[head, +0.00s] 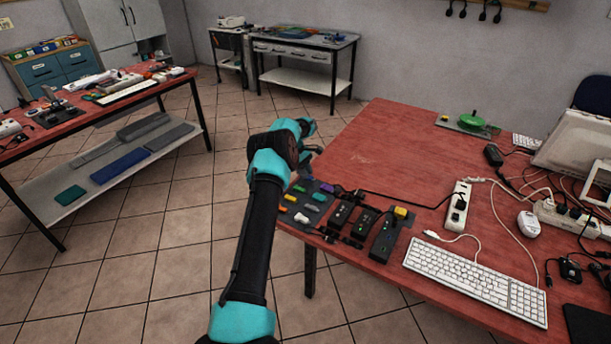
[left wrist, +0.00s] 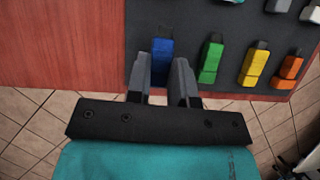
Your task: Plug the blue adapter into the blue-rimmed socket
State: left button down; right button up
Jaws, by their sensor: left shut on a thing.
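The blue adapter (left wrist: 162,62) lies at the left end of a row of coloured adapters near the edge of the dark mat (left wrist: 220,20). My left gripper (left wrist: 163,82) is shut on the blue adapter, with one finger on each side of its near end. In the head view my left gripper (head: 311,150) is at the table's left edge, partly hidden by my arm; the blue adapter cannot be made out there. Black socket units (head: 341,214) stand right of the mat; no blue rim can be told. My right gripper is not in view.
A green adapter (left wrist: 210,62), a yellow one (left wrist: 254,67) and an orange one (left wrist: 289,68) lie right of the blue one. A white keyboard (head: 477,284) and a white power strip (head: 457,205) with cables lie further right.

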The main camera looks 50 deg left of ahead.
pick_arm(q)
jog(key=shift+r, duration=2.5)
jog(key=c, duration=1.6)
grip_release()
grip_shut()
jog(key=shift+r, duration=0.15)
notch_tip(320, 180, up, 8)
jog(key=shift+f, duration=0.2)
